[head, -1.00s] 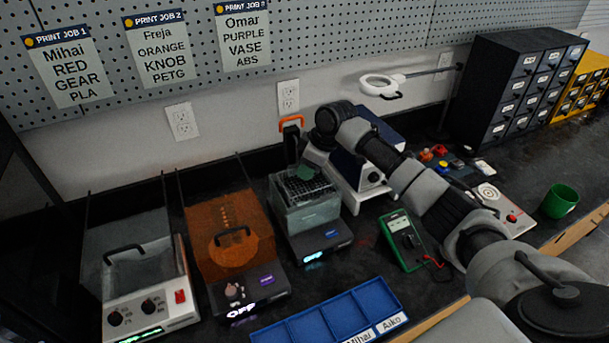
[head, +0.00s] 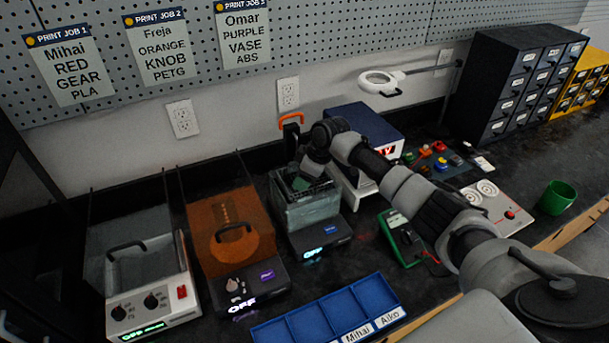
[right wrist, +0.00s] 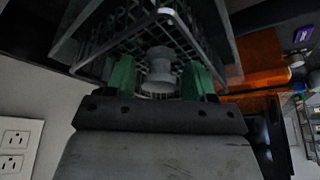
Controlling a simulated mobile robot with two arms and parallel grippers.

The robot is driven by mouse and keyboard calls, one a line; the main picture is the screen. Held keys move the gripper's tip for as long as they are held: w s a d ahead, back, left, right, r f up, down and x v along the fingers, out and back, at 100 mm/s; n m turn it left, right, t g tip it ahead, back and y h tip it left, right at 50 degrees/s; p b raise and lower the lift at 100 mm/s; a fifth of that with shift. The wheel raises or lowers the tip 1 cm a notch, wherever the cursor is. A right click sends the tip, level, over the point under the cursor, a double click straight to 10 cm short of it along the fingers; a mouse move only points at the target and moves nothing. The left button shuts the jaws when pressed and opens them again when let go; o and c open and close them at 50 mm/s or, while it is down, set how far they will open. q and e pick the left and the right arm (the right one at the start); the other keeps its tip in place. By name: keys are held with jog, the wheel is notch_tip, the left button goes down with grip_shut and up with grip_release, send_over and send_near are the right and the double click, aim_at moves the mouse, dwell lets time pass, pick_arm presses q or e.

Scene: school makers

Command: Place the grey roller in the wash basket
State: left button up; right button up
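The grey roller (right wrist: 158,72) shows in the right wrist view as a small flanged spool. It stands between my right gripper's green fingers (right wrist: 160,80), with a narrow gap on each side, so the gripper looks open around it. The wire wash basket (right wrist: 185,30) is right behind the roller. Whether the roller rests on the basket's floor is unclear. In the head view my right gripper (head: 305,184) is low over the clear-walled wash tank (head: 312,214) and hides the roller and most of the basket. My left gripper is not in view.
An orange-covered machine (head: 232,240) and a clear-covered machine (head: 145,270) stand left of the tank. A blue sorting tray (head: 325,312) lies in front. A green multimeter (head: 397,235) and a green cup (head: 558,197) are to the right. An orange handle (head: 291,119) rises behind the tank.

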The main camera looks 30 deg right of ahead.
jog(key=shift+o, duration=0.2)
jog(key=shift+r, duration=0.2)
jog(key=b+v, duration=0.1)
jog(key=v, duration=1.1)
